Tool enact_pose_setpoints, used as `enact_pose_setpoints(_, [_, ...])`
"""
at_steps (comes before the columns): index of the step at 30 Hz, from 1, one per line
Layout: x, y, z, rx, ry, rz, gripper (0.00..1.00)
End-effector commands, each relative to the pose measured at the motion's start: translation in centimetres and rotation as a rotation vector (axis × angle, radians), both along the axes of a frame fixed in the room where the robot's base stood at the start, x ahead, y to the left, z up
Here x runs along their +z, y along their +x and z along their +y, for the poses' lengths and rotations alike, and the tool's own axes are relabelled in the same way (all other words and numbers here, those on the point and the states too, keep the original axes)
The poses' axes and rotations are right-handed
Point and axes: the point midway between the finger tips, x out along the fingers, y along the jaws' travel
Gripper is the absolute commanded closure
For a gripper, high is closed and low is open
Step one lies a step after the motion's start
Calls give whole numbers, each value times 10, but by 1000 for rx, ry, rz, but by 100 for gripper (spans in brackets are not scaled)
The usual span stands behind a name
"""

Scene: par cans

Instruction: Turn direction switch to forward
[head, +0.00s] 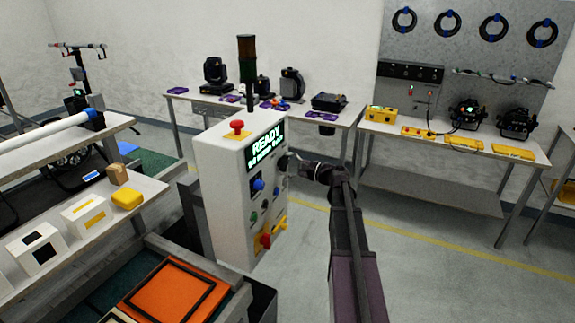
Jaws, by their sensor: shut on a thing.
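A white control cabinet (221,190) stands at the centre with a lit green READY display (265,146). Its front has a blue knob (258,184), small green buttons and a red-and-yellow rotary handle (267,240). A dark knob (283,161) sits at the panel's upper right, beside the display. My gripper (290,162) reaches in from the right and is shut on this dark knob. The fingers partly cover it, so its setting is hidden. Switch labels are too small to read, so I cannot tell which knob is the direction switch.
A red emergency button (237,126) and a dark stack light (247,70) top the cabinet. A shelf (150,190) with boxes stands left, an orange-topped case (168,297) in front. Workbenches (455,142) with lamps stand behind. The floor (450,270) at right is clear.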

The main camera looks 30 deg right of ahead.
Motion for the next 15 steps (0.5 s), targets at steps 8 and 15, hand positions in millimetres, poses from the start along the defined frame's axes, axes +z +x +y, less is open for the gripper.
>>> enact_pose_setpoints(8, [1,1,0,-2,-164,-133,68])
enact_pose_setpoints(15, [1,1,0,-2,-343,-272,68])
